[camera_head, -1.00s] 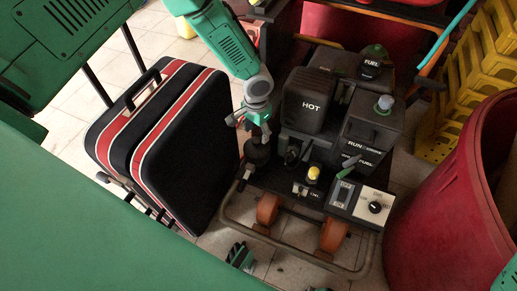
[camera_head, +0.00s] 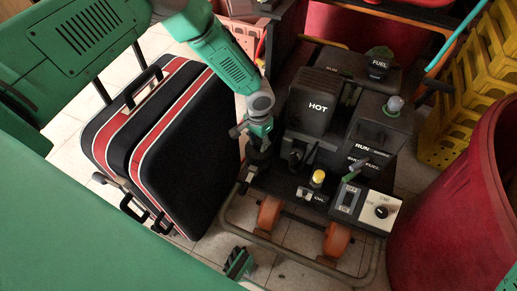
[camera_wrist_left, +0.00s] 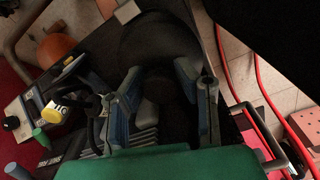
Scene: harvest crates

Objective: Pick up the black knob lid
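A black knob lid, a dark round piece, sits at the left side of the black machine (camera_head: 318,104). In the left wrist view the dark round lid (camera_wrist_left: 150,38) lies just beyond my fingers, and its knob appears to be between them. My left gripper (camera_head: 257,142) points down onto it and hides most of it in the head view. In the wrist view the two fingers of my left gripper (camera_wrist_left: 160,72) are spread apart, one on each side of the knob. Contact cannot be made out in the dark.
A black suitcase with red stripes (camera_head: 187,140) stands close on the left. The machine has a FUEL cap (camera_head: 379,62), a yellow knob (camera_head: 318,177) and a tube frame (camera_head: 300,262). A red barrel (camera_head: 455,215) and yellow crates (camera_head: 460,110) stand at the right.

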